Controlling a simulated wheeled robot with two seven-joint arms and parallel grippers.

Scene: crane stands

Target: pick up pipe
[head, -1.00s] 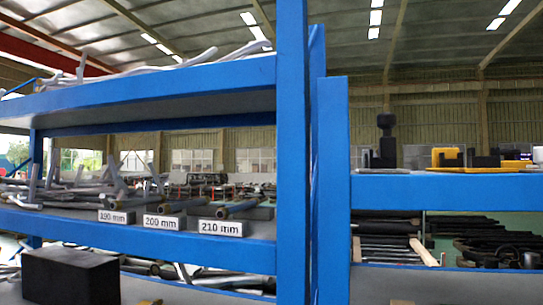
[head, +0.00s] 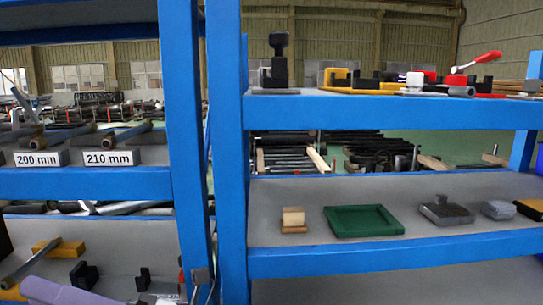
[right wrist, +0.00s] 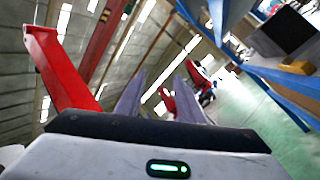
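Grey pipes lie on the labelled blue shelf at the left of the head view. One pipe (head: 62,135) is behind the 200 mm label (head: 38,158), and another pipe (head: 130,133) is behind the 210 mm label (head: 110,157). Another grey pipe (head: 22,265) rests slanted near a yellow block at the lower left. In the right wrist view, my right gripper (right wrist: 163,80) has its two lavender-grey fingers apart with nothing between them. My left gripper is not in view.
Blue uprights (head: 185,130) divide the left and right racks. The right rack's middle shelf holds a wooden block (head: 293,219), a green tray (head: 328,217) and grey parts. Its top shelf (head: 400,112) holds a black stand (head: 278,65) and clamps. A red beam (right wrist: 65,70) shows in the wrist view.

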